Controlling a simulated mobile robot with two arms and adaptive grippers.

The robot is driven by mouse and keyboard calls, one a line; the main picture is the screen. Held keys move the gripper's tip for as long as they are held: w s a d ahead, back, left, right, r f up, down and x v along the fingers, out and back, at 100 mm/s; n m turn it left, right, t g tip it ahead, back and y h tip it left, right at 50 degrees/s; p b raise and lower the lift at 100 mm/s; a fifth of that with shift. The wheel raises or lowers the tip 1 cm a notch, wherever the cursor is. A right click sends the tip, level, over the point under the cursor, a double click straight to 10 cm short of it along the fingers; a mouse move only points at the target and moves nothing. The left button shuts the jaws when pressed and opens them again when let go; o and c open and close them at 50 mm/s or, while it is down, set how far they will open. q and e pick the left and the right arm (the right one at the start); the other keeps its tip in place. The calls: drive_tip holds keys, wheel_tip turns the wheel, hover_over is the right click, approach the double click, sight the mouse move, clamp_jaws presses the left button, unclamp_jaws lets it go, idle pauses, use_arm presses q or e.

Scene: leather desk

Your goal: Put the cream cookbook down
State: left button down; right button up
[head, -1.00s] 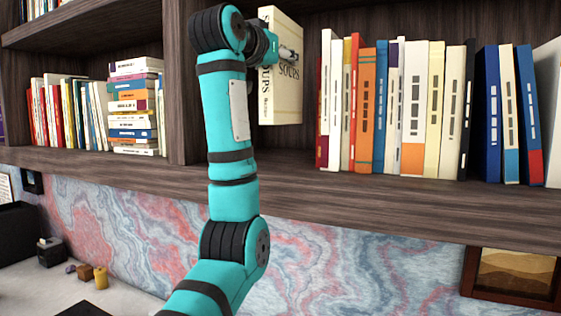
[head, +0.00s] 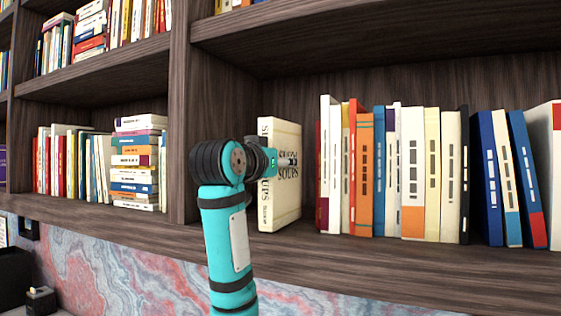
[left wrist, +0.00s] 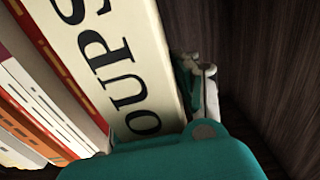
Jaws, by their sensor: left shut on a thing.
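The cream cookbook (head: 287,205), with SOUPS on its spine and cover, is upright at the front of the shelf (head: 330,262). Its lower edge is at the shelf board; I cannot tell whether it fully rests there. My left gripper (head: 284,162) is shut on the cookbook at its upper half, partly hidden by the wrist. In the left wrist view the cream cover (left wrist: 115,60) fills the middle, with a teal and grey finger (left wrist: 200,90) along its edge. My right gripper is not in view.
A row of upright books (head: 390,175) stands to the right, with a narrow gap beside the cookbook. A dark wooden divider (head: 187,120) stands to the left. Beyond it is a horizontal book stack (head: 138,165). An upper shelf (head: 400,40) lies overhead.

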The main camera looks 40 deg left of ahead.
use_arm(q)
drive_tip(key=shift+s, duration=0.1)
drive_tip(key=c, duration=1.3)
unclamp_jaws()
drive_tip(key=shift+f, duration=0.15)
drive_tip(key=o, duration=0.3)
drive_tip(key=shift+o, duration=0.2)
drive_tip(key=b+v, duration=0.5)
drive_tip(key=v, duration=0.7)
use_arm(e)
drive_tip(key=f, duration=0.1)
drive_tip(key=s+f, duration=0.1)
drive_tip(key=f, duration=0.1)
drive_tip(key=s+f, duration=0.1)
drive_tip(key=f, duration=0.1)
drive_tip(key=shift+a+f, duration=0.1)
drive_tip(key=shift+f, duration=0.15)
